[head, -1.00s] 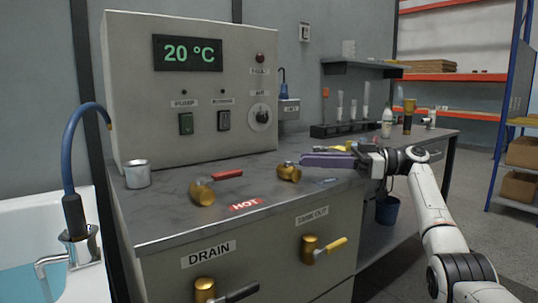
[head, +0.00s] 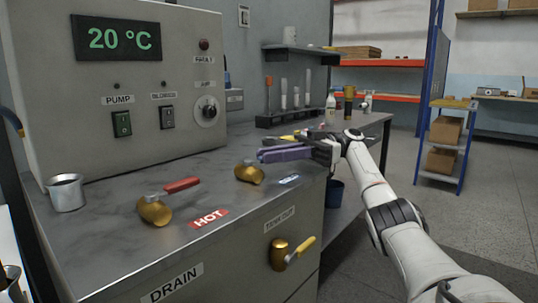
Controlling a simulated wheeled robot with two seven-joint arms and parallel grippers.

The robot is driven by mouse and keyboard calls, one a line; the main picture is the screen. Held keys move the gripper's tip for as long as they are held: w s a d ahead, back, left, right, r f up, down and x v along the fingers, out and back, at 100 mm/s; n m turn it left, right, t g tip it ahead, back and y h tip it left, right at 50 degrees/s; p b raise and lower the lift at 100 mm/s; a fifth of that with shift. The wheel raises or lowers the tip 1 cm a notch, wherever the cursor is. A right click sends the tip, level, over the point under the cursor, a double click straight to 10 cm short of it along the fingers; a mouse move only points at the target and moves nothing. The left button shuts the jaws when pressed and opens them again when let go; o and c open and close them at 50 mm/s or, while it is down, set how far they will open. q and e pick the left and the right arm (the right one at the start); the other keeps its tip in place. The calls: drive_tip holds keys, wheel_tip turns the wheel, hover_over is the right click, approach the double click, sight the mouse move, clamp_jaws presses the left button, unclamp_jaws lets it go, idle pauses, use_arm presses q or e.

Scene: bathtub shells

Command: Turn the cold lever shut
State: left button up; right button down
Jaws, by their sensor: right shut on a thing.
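The cold valve has a round brass body (head: 249,174) on the grey bench top, beside a small blue label (head: 289,180) whose text is too small to read. My right gripper (head: 264,155) reaches in from the right with purple fingers just above and behind this valve. It is shut on the cold lever, which the fingers hide almost fully, so its angle cannot be read. My left gripper is not in view.
The hot valve (head: 155,210) with its red lever (head: 182,185) stands left of the cold one. A metal cup (head: 66,193) is at the far left. The control box (head: 110,75) rises behind. A tube rack (head: 290,117) stands farther back. A yellow-handled valve (head: 280,255) juts from the front panel.

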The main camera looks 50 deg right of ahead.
drive_tip(key=shift+f, duration=0.1)
drive_tip(key=c, duration=1.7)
unclamp_jaws()
